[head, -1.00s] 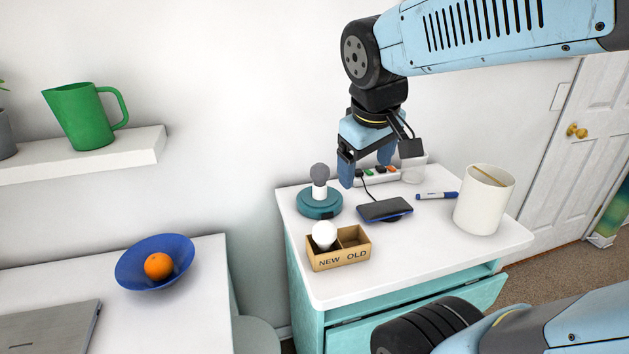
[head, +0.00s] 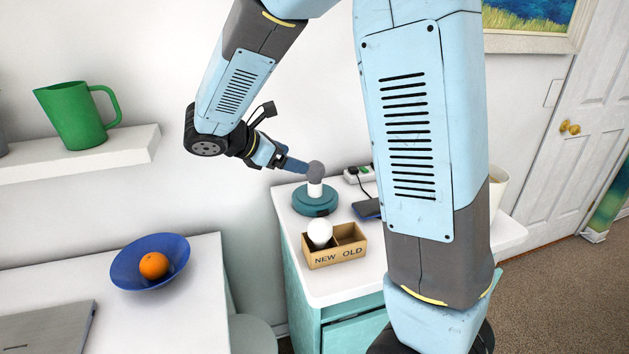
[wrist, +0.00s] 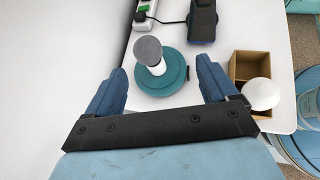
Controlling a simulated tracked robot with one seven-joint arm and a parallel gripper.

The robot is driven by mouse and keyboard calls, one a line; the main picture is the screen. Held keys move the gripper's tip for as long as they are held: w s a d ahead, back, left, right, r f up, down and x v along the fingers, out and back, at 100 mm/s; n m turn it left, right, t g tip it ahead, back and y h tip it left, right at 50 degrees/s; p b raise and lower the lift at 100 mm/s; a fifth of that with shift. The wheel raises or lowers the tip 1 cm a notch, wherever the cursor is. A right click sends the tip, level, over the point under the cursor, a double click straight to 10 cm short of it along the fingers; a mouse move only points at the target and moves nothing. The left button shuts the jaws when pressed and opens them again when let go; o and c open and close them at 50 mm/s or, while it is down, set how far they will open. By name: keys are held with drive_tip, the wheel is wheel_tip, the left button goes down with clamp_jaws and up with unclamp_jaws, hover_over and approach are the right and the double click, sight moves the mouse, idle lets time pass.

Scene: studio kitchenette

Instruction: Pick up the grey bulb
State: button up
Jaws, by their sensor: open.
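The grey bulb (head: 316,169) sits upright on the white socket of a round teal lamp base (head: 315,206) on the white cabinet top. In the wrist view the grey bulb (wrist: 148,50) is ahead of my gripper, between the lines of the two fingers. My gripper (head: 298,168) comes in from the left at about bulb height, its fingertips by the bulb in the head view. In the wrist view my gripper (wrist: 160,82) is open with blue fingers wide apart and nothing between them.
A cardboard box (head: 351,256) marked NEW and OLD stands in front of the lamp, with a white bulb (head: 320,231) in its NEW side. A phone (head: 367,209) and a power strip (head: 360,174) lie behind. My arm hides part of the cabinet top. A wall stands behind.

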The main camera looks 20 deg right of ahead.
sight(315, 169)
drive_tip(key=shift+n+t+h, duration=0.3)
drive_tip(key=shift+n+t, duration=0.1)
drive_tip(key=shift+n, duration=0.4)
drive_tip(key=shift+w+d+f, duration=1.05)
drive_tip(key=shift+d+f, duration=0.35)
drive_tip(key=shift+d, duration=0.05)
drive_tip(key=shift+w+d+f, duration=1)
drive_tip(key=shift+d+f, duration=0.45)
drive_tip(key=shift+d, duration=0.05)
drive_tip(key=shift+w+d+f, duration=1.05)
drive_tip(key=shift+d+f, duration=0.35)
drive_tip(key=shift+d, duration=0.05)
drive_tip(key=c, duration=1.1)
drive_tip(key=shift+r, duration=0.15)
drive_tip(key=shift+c, duration=0.2)
